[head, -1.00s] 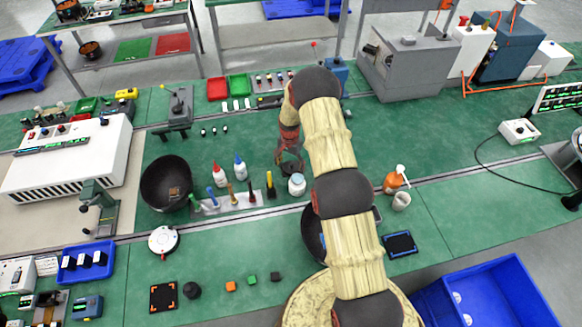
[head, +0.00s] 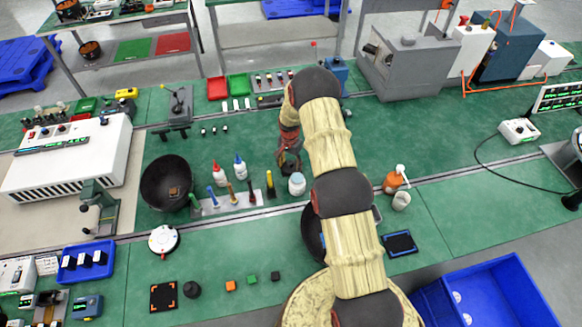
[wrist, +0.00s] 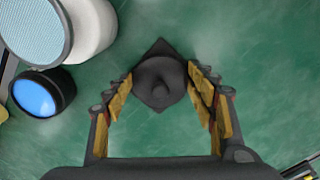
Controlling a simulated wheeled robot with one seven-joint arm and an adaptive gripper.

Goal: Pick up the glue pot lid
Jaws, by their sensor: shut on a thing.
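The glue pot lid is a dark grey, diamond-shaped piece with a round knob (wrist: 161,82), seen between my fingertips in the wrist view. My gripper (wrist: 160,78) is shut on it, one finger on each side. In the head view my gripper (head: 288,164) is low over the green bench, just behind and left of a white jar (head: 297,184). The lid is too small and too covered by the fingers to make out there. The jar also shows at the top left of the wrist view (wrist: 92,28), apart from the fingers.
A tool rack (head: 232,203) with several upright coloured handles stands left of my gripper, with a red-capped bottle (head: 218,174) and a blue-capped bottle (head: 240,168) behind it. A black bowl (head: 166,184) is farther left. The bench behind my gripper is mostly clear.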

